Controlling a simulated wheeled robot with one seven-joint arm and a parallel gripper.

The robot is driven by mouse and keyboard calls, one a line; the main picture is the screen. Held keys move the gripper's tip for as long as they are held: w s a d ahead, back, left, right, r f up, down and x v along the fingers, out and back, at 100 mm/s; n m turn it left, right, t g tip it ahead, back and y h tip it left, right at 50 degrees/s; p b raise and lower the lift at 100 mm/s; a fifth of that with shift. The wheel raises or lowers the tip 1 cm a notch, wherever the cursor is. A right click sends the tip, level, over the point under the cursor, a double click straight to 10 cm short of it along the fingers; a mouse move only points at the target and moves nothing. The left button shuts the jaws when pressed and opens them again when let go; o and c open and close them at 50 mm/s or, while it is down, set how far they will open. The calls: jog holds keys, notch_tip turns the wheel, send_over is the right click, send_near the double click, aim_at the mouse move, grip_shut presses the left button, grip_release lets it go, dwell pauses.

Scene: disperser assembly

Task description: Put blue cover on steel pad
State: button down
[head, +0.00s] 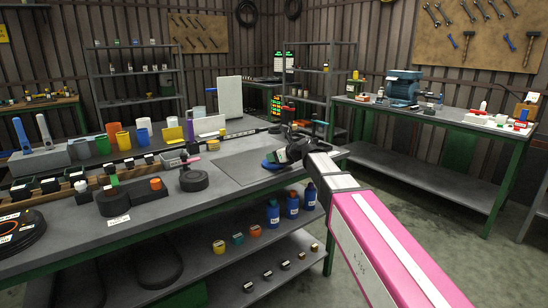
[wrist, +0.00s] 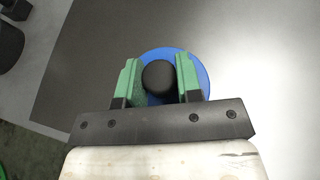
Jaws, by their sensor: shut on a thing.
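The blue cover (wrist: 203,72) is a round disc with a black knob (wrist: 160,77) on top. My gripper (wrist: 160,85) is shut on the knob, with a green finger on each side. In the head view, the blue cover (head: 270,165) shows under my gripper (head: 284,156), near the right part of the steel pad (head: 232,167). I cannot tell whether the cover touches the pad. My gripper hides part of the cover.
A dark round container (head: 194,181) stands left of the pad. A white upright panel (head: 229,97) and several coloured cups stand at the back. Blue bottles (head: 292,204) are on the shelf below. The pad's left part is clear.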

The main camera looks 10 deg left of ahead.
jog(key=c, duration=0.8)
grip_release()
jog(key=shift+r, duration=0.1)
jog(key=v, duration=1.2)
jog(key=s+d+f+n+g+h, duration=0.1)
jog(key=s+d+f+n+h, duration=0.2)
jog(key=d+f+n, duration=0.6)
jog(key=s+d+f+n+g+h, duration=0.1)
jog(key=s+d+f+n+h, duration=0.15)
jog(key=d+f, duration=0.8)
jog(key=s+d+f+n+g+h, duration=0.1)
jog(key=s+d+f+n+h, duration=0.1)
jog(key=s+d+f+n, duration=0.1)
jog(key=s+d+f+n+g+h, duration=0.1)
jog(key=s+d+f+n, duration=0.3)
jog(key=f, duration=0.4)
jog(key=s+d+f+n+g+h, duration=0.1)
jog(key=s+d+f+n+h, duration=0.2)
jog(key=s+d+f+n, duration=0.1)
jog(key=shift+s+d+f+n+g+h, duration=0.15)
jog(key=shift+s+d+f+g, duration=0.05)
jog(key=shift+s+d+f, duration=0.25)
jog(key=shift+s+d+f+n+g+h, duration=0.1)
jog(key=shift+s+d+f+g, duration=0.1)
jog(key=shift+s+d+f, duration=0.3)
